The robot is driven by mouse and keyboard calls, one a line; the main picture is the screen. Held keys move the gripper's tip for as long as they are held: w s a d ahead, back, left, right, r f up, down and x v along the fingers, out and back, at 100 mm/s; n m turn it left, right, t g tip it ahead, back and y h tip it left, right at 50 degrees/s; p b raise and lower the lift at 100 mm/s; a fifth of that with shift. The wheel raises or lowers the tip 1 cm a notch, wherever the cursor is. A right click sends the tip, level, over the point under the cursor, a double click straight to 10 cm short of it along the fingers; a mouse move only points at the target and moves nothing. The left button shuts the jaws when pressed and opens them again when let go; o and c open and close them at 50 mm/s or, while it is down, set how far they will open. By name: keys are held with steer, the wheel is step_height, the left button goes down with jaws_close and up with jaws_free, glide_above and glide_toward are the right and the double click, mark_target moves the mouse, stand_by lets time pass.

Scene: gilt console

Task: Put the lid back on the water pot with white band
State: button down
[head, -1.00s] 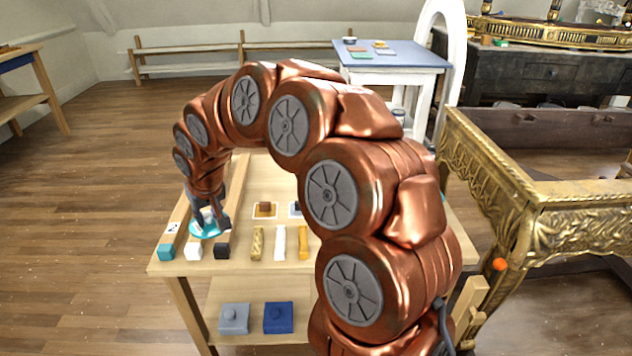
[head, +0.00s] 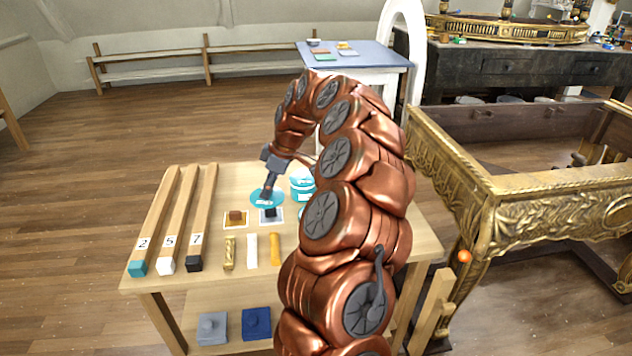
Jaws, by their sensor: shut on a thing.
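My gripper (head: 268,189) is shut on a teal lid (head: 258,199), a flat disc with a white mark. It holds the lid over the back middle of the light wooden table, in front of and left of a teal pot with a white band (head: 302,186). The lid is apart from the pot in the picture. My arm hides the pot's right side.
Long wooden bars with numbers (head: 168,215) lie on the table's left. Two small blocks on square cards (head: 235,217) and short gold, white and orange bars (head: 252,250) lie in front. A lower shelf holds grey and blue blocks (head: 256,323). A gilt console (head: 470,170) stands right.

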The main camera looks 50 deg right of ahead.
steer(key=shift+s+d+f+n+g+y, duration=0.15)
steer(key=shift+s+d+f+n, duration=0.35)
steer(key=shift+s+d+f, duration=0.9)
steer(key=shift+s+d+f+n+g+y, duration=0.1)
steer(key=shift+s+d+f+n, duration=0.3)
steer(key=shift+s+d, duration=1.15)
steer(key=shift+s+d+f+n+g+y, duration=0.15)
steer(key=shift+s+d+f+n, duration=0.55)
steer(key=shift+d, duration=1.55)
steer(key=shift+f+b, duration=0.5)
steer(key=shift+f, duration=0.6)
steer(key=shift+d+b, duration=0.1)
steer(key=shift+b, duration=0.45)
steer(key=shift+f+b, duration=0.2)
steer(key=shift+b, duration=0.35)
steer(key=c, duration=0.9)
jaws_free()
